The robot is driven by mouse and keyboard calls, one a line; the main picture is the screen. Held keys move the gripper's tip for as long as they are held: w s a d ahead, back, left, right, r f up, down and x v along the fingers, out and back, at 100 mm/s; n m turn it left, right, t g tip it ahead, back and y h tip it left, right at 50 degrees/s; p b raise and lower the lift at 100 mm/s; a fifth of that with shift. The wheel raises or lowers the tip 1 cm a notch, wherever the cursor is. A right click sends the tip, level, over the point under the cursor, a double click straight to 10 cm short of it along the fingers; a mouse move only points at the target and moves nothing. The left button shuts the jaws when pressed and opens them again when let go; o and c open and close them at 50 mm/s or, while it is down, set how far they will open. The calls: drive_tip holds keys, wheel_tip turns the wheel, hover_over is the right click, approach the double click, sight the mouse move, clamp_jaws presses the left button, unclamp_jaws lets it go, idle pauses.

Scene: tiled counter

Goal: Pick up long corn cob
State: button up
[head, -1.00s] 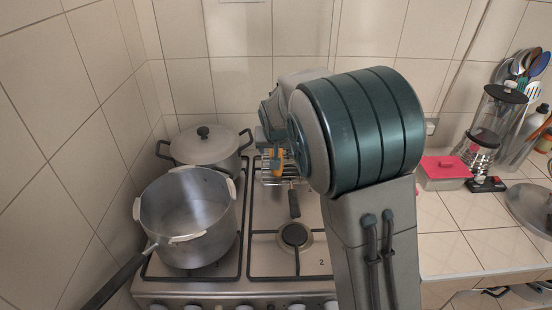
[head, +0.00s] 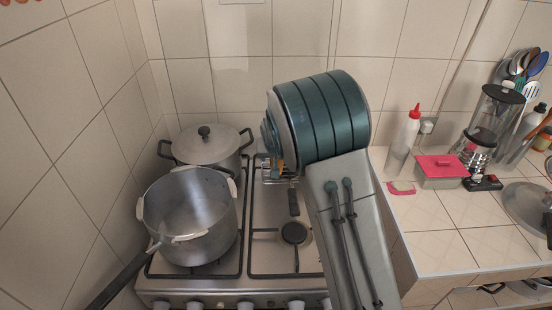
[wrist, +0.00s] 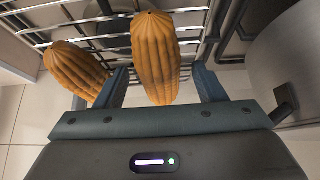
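Two orange-brown, ridged corn cobs lie on a wire rack in the wrist view. The longer-looking cob (wrist: 157,45) is between my gripper's fingers, and the other cob (wrist: 75,72) is to the left, partly behind the left finger. My gripper (wrist: 160,70) is open, with a visible gap between the right finger and the middle cob. In the head view my arm hides most of the gripper and cobs; only a sliver of orange (head: 281,164) shows by the rack (head: 271,178).
A lidded pot (head: 206,147) and an open pot (head: 189,212) stand on the stove's left side. The front right burner (head: 295,234) is empty. On the counter to the right are a bottle (head: 405,139), a pink-lidded box (head: 441,171) and a blender (head: 490,125).

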drive_tip(key=c, duration=1)
drive_tip(key=shift+r, duration=0.1)
